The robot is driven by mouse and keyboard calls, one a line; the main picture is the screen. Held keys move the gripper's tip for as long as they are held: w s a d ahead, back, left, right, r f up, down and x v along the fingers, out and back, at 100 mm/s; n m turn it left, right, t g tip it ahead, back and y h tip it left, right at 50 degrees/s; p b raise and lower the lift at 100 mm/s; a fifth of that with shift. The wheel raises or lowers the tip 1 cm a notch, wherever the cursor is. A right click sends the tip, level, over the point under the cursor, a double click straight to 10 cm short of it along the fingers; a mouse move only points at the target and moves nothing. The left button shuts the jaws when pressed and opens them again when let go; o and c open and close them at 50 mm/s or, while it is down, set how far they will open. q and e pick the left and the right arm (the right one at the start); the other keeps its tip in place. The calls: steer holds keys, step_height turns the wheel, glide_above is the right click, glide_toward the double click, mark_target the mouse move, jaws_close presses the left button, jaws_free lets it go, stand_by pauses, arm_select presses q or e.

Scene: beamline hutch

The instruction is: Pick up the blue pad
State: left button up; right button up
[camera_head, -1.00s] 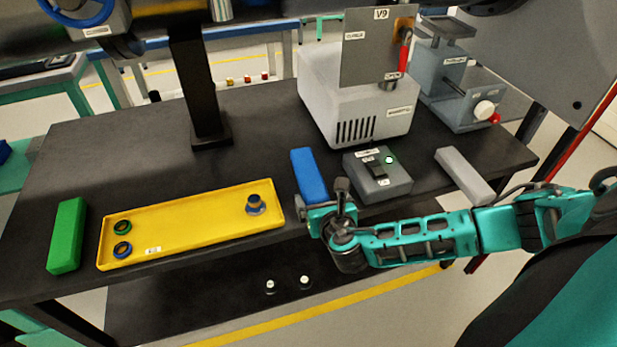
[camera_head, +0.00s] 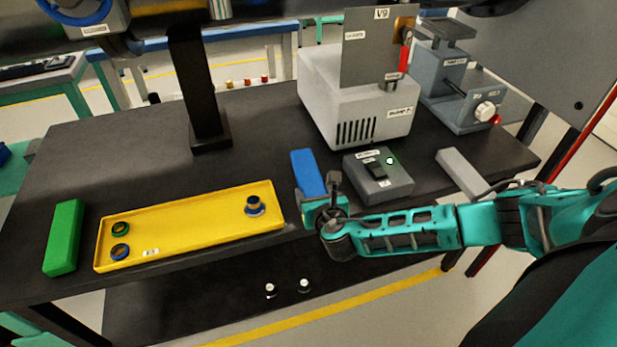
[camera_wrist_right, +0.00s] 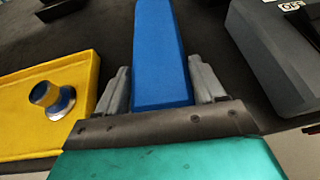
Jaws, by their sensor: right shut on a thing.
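The blue pad (camera_head: 308,172) is a long flat block near the front edge of the black table, between the yellow tray and the grey switch box. My right gripper (camera_head: 313,197) is at the pad's near end. In the right wrist view the blue pad (camera_wrist_right: 161,60) runs away from me between the two grey fingers of the gripper (camera_wrist_right: 161,95), one on each side, and the gripper is shut on it. I cannot tell whether the pad is clear of the table. My left gripper is not in view.
The yellow tray (camera_head: 180,235) with small ring parts is left of the pad. The grey switch box (camera_head: 378,190) is close on the right. A green block (camera_head: 63,238) and a grey block (camera_head: 460,172) lie farther out. A white machine (camera_head: 350,100) stands behind.

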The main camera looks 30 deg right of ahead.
steer(key=c, duration=0.6)
steer(key=shift+r, duration=0.1)
